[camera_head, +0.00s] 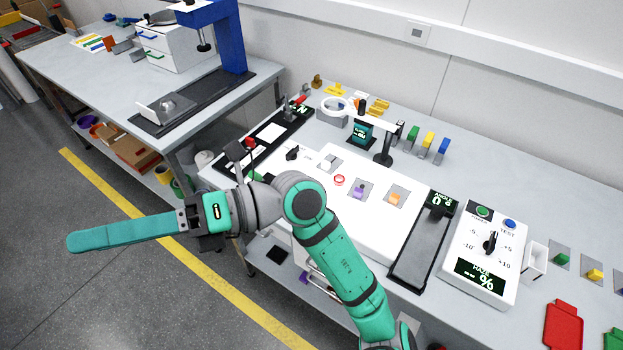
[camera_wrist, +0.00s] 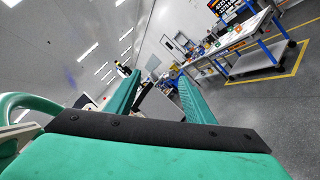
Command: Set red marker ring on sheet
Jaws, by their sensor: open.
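The red marker ring (camera_head: 340,180) lies on the large white panel (camera_head: 385,232) on the workbench, near small purple and orange pieces. I cannot tell whether this panel or the small white rectangle (camera_head: 270,132) on the black strip is the sheet. My gripper (camera_head: 78,242) reaches out left over the floor, well away from the ring and the bench. In the wrist view my gripper (camera_wrist: 158,82) has its two teal fingers apart, with nothing between them. My arm hides part of the panel's front left.
Purple (camera_head: 358,190) and orange (camera_head: 395,198) pieces sit right of the ring. A black lamp stand (camera_head: 384,158) stands behind it. A black slide (camera_head: 425,245) and a white control box (camera_head: 487,250) are to the right. Another bench (camera_head: 75,68) stands back left.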

